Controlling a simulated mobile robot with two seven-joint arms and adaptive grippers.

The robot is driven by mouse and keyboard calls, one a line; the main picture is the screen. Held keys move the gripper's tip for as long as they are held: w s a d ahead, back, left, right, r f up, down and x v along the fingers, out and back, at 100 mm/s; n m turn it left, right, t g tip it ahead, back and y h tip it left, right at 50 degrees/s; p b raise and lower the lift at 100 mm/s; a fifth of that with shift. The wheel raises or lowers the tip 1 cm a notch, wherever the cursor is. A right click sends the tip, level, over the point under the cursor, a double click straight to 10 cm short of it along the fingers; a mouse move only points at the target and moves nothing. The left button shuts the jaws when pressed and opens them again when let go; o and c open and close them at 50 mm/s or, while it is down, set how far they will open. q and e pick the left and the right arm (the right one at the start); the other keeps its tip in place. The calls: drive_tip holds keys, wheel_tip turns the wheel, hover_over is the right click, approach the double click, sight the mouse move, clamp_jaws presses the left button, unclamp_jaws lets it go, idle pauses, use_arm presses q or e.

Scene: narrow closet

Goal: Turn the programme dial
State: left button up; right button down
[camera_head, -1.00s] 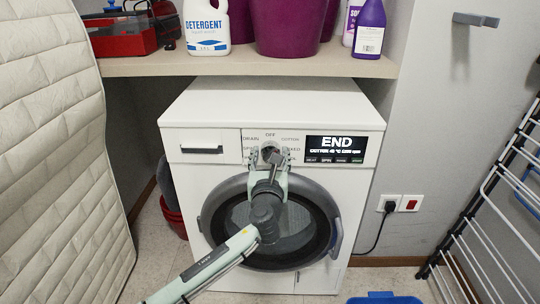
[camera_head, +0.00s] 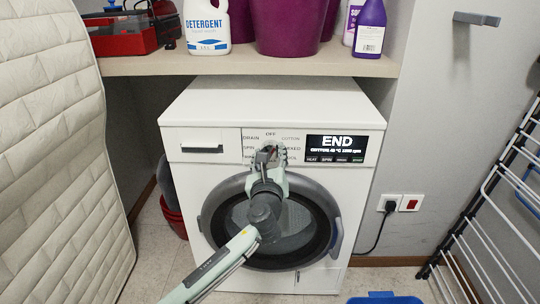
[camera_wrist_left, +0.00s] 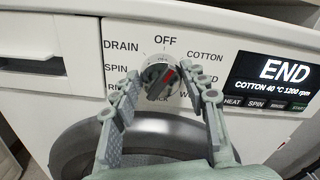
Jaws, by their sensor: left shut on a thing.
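The white washing machine (camera_head: 330,200) stands under a shelf. In the head view the fingers partly hide the dial. The display (camera_head: 336,149) reads END. My right gripper is not in view.
The shelf (camera_head: 150,66) above holds a detergent bottle (camera_head: 207,28), purple tubs and a red toolbox. A padded quilted panel (camera_head: 60,150) stands at the left, a drying rack (camera_head: 490,210) at the right. A plug and cable (camera_head: 385,225) hang by the right wall.

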use_arm(q)
drive_tip(key=shift+a+n+b, duration=0.1)
drive_tip(key=shift+n+b, duration=0.4)
drive_tip(key=shift+n, duration=2.2)
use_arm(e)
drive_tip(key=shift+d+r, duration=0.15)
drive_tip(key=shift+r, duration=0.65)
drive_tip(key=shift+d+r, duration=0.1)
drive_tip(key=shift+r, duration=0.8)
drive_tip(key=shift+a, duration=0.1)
use_arm(q)
drive_tip(key=o, duration=1.1)
drive_tip(key=shift+o, duration=0.2)
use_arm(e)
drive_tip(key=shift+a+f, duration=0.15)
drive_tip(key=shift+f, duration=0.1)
use_arm(q)
drive_tip(key=shift+s, duration=0.1)
